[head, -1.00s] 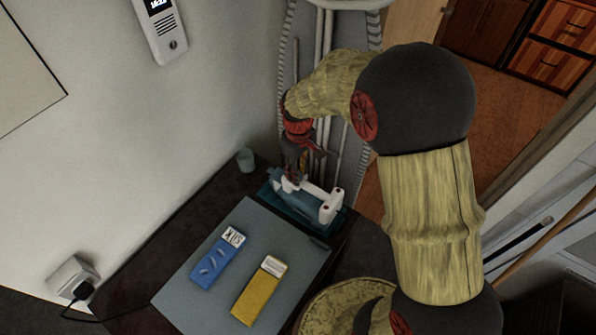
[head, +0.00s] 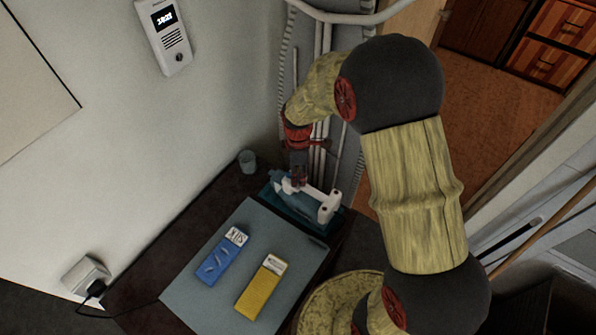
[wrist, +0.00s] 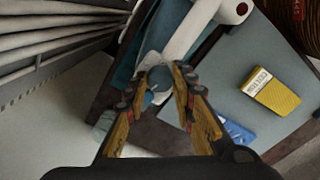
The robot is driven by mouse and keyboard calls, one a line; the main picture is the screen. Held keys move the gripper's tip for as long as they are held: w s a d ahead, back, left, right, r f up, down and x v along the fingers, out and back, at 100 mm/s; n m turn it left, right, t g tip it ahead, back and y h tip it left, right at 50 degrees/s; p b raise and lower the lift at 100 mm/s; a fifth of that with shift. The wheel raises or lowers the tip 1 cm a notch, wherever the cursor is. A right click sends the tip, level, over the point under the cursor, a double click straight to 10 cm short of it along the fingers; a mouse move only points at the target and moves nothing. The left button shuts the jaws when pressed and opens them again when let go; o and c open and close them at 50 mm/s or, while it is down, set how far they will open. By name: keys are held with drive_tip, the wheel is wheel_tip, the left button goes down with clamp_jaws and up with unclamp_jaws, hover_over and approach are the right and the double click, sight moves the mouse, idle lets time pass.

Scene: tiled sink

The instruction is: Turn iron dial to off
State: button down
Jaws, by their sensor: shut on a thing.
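The iron (head: 322,204) has a white handle and a teal-blue body, and sits on the table beyond the grey mat. It also shows in the wrist view, where its white handle (wrist: 190,32) runs up to the right. My gripper (head: 297,182) is at the left end of the iron, pointing down. In the wrist view my gripper (wrist: 159,78) has its two fingers closed around a small rounded grey-blue dial (wrist: 157,86) on the iron. The fingers partly cover the dial, and its marks cannot be read.
A blue box (head: 222,257) and a yellow box (head: 262,286) lie on the grey mat (head: 215,295). A small cup (head: 248,161) stands left of the iron by the wall. White pipes (head: 321,60) run close behind my gripper.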

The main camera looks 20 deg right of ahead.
sight(298, 177)
drive_tip(key=shift+n+p, duration=0.6)
drive_tip(key=shift+n, duration=1)
drive_tip(key=c, duration=1.5)
unclamp_jaws()
drive_tip(key=shift+r, duration=0.1)
wheel_tip(298, 177, up, 12)
drive_tip(key=shift+f, duration=0.1)
